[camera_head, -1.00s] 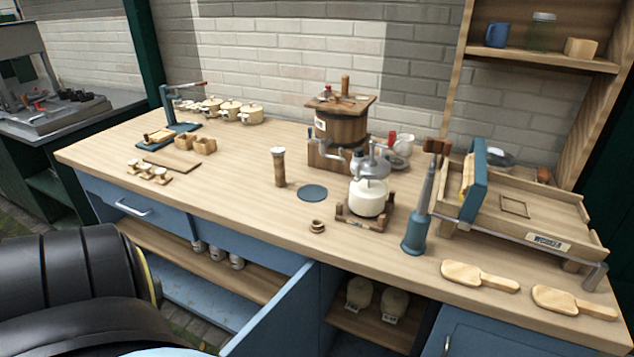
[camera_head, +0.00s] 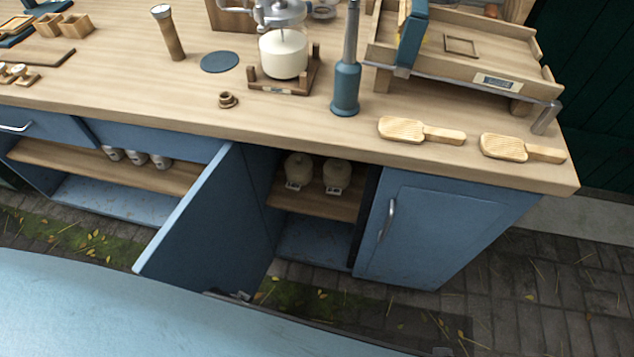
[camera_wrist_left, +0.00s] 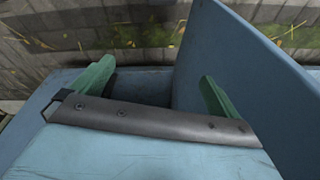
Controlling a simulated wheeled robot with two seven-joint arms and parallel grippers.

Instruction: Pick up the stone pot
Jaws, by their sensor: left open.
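Two beige, rounded stone-like pots, the left one (camera_head: 298,170) and the right one (camera_head: 336,175), stand side by side on a shelf inside the open blue cabinet, each with a small pale tag in front. I cannot tell which is meant. My left gripper (camera_wrist_left: 155,88) shows its two green fingers spread wide apart in the left wrist view, with no pot between them. It is low near the open cabinet door, whose panel shows behind the right finger. Whether it touches the door I cannot tell. My right gripper is not in view.
The open door (camera_head: 205,220) stands out left of the pots. A closed cabinet door (camera_head: 440,235) is on their right. The wooden counter (camera_head: 190,105) overhangs above. Metal cups (camera_head: 136,157) stand on the left shelf (camera_head: 60,160). Paddles (camera_head: 415,130) lie near the counter edge.

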